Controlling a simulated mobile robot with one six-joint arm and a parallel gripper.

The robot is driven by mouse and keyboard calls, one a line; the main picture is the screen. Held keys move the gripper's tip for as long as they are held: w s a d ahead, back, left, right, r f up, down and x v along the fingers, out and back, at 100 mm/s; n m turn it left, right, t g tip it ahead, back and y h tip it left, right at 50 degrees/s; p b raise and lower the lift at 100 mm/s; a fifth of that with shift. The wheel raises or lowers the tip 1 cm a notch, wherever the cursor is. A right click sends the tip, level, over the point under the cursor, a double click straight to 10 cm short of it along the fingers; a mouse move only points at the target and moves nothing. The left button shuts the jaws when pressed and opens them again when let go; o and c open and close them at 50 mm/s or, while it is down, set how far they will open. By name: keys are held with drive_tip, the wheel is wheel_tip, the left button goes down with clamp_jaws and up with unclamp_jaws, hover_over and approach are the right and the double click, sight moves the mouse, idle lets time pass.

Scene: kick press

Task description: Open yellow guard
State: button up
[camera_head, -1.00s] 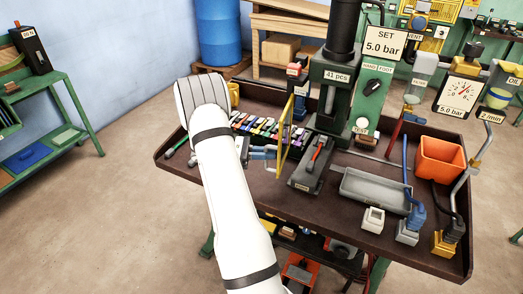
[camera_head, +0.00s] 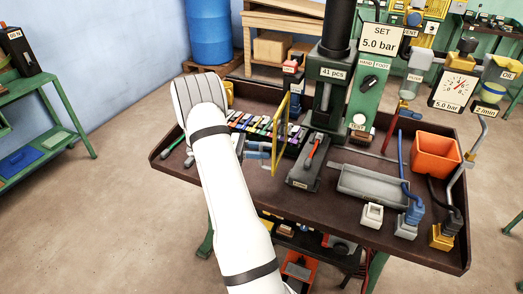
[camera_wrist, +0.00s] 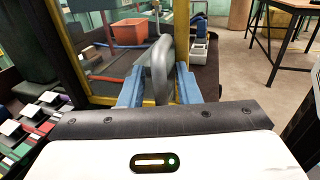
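The yellow guard (camera_head: 281,132) is a narrow yellow frame standing upright at the left of the press on the bench. In the wrist view its yellow frame (camera_wrist: 74,60) rises just beyond my fingers, with a grey curved handle (camera_wrist: 158,65) on the near side. My gripper (camera_wrist: 159,88) has its two blue fingers on either side of this handle, apart from each other. A small gap seems to show at the right finger; contact at the left finger is unclear. In the head view my gripper (camera_head: 257,150) is at the guard's left side, partly behind my white arm.
The green press (camera_head: 329,90) stands right of the guard. A rack of several coloured parts (camera_head: 262,124) lies close behind my gripper. A grey tray (camera_head: 372,186) and an orange bin (camera_head: 435,155) are to the right. The floor left of the bench is free.

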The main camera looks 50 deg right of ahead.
drive_tip(key=b+v, duration=0.1)
drive_tip(key=v, duration=0.7)
drive_tip(key=shift+s, duration=0.1)
drive_tip(key=shift+c, duration=0.3)
